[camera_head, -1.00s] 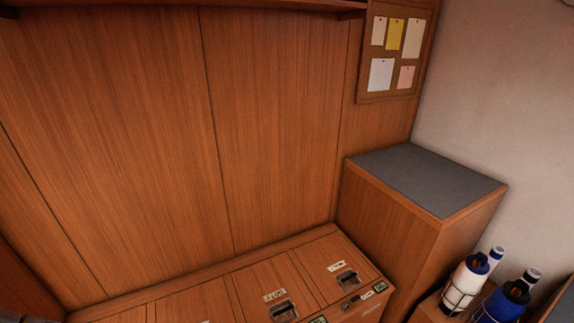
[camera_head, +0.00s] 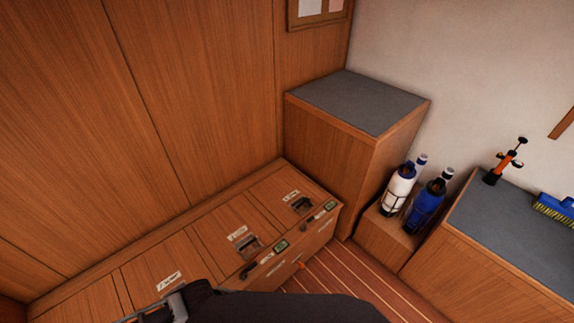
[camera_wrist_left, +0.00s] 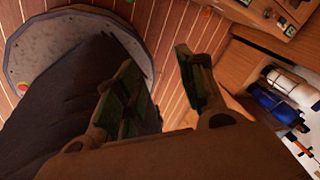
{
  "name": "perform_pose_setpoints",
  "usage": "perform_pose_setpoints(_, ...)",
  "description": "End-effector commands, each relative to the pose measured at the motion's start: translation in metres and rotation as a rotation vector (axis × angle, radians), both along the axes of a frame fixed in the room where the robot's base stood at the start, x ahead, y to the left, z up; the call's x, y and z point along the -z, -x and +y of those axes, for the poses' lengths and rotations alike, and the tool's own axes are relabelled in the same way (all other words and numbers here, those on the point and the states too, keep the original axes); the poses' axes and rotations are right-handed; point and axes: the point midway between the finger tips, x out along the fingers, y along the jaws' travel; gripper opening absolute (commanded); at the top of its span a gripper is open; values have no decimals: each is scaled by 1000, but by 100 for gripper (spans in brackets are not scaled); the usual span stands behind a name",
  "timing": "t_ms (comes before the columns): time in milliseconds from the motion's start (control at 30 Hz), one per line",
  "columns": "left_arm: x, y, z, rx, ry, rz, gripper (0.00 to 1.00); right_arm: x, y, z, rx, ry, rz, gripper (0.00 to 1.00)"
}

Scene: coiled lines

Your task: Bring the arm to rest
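My left gripper (camera_wrist_left: 152,57) shows in the left wrist view with its two fingers well apart. Nothing is between them; the striped floor shows through the gap. A dark link of one of my arms crosses the bottom of the head view, with a grey part at its left end. I cannot tell which arm it is, and no fingertips show there. My right gripper is in neither view.
A low wooden locker bench (camera_head: 200,255) with latches runs along the panelled wall. A grey-topped cabinet (camera_head: 360,100), a white bottle (camera_head: 398,190), a blue bottle (camera_head: 424,207) and a grey-topped counter (camera_head: 510,235) stand to the right. Striped floor (camera_head: 345,275) lies between.

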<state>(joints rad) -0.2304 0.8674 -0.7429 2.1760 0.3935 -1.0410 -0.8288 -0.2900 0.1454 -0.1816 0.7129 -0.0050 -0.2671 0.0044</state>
Motion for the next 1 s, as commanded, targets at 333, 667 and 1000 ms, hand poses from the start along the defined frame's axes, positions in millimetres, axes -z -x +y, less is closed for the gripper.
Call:
perform_pose_setpoints(333, -48, -30, -30, -315, 95, 1, 39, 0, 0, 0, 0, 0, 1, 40)
perform_pose_setpoints(667, -87, -52, -23, -662, 166, 25, 39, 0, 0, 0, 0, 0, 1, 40)
perform_pose_setpoints(1000, -115, -58, 13, -1063, 215, 74, 39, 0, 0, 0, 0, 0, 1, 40)
